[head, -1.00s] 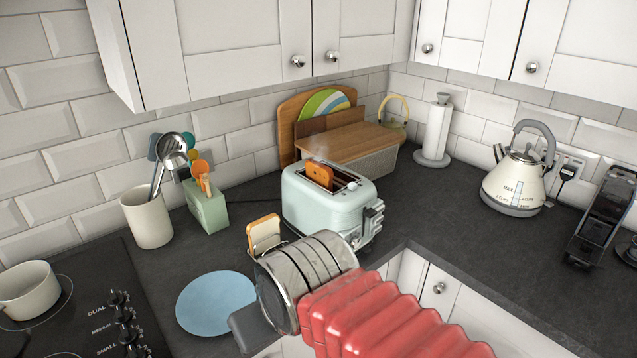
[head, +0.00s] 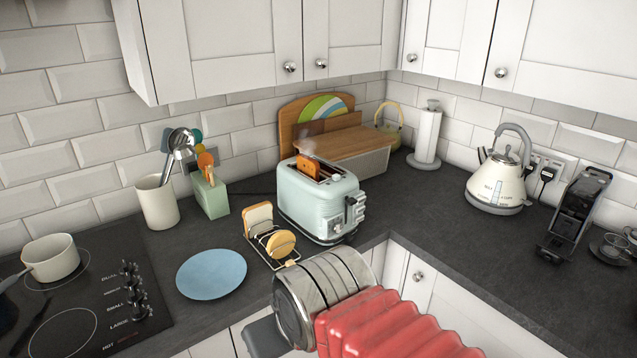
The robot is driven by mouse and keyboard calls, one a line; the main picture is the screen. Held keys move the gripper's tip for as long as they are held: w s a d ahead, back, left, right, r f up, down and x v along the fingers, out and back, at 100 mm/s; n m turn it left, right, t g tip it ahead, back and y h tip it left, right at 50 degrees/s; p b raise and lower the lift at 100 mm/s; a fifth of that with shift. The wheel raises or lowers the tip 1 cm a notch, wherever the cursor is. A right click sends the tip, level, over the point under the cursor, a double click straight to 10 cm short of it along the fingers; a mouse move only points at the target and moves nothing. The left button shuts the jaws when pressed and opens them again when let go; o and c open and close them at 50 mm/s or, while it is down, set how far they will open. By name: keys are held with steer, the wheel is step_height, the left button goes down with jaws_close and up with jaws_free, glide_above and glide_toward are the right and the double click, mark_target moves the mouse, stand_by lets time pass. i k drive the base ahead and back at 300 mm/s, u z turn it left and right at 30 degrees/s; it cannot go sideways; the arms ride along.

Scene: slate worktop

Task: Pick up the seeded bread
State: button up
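A wire rack (head: 282,261) stands on the worktop in front of the toaster. It holds a pale square bread slice (head: 257,217) with a brown crust and a rounder yellowish piece of bread (head: 281,244) in front. A browned slice (head: 308,167) sticks out of the pale blue toaster (head: 312,206), with faint steam above. Seeds are too small to make out, so I cannot tell which piece is the seeded bread. My gripper (head: 262,338) is at the bottom centre, in front of the rack and apart from it. Only a dark grey finger part shows; its opening is hidden.
A blue plate (head: 211,274) lies left of the rack. The black hob (head: 75,310) with a cream pan (head: 50,257) is at far left. A utensil pot (head: 157,203) and green holder (head: 211,195) stand behind. The kettle (head: 496,188) is at right, with clear worktop before it.

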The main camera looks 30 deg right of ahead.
mark_target(311, 169)
steer(key=k, duration=1.2)
steer(key=z, duration=0.45)
steer(key=i, duration=1.8)
steer(key=u, duration=0.35)
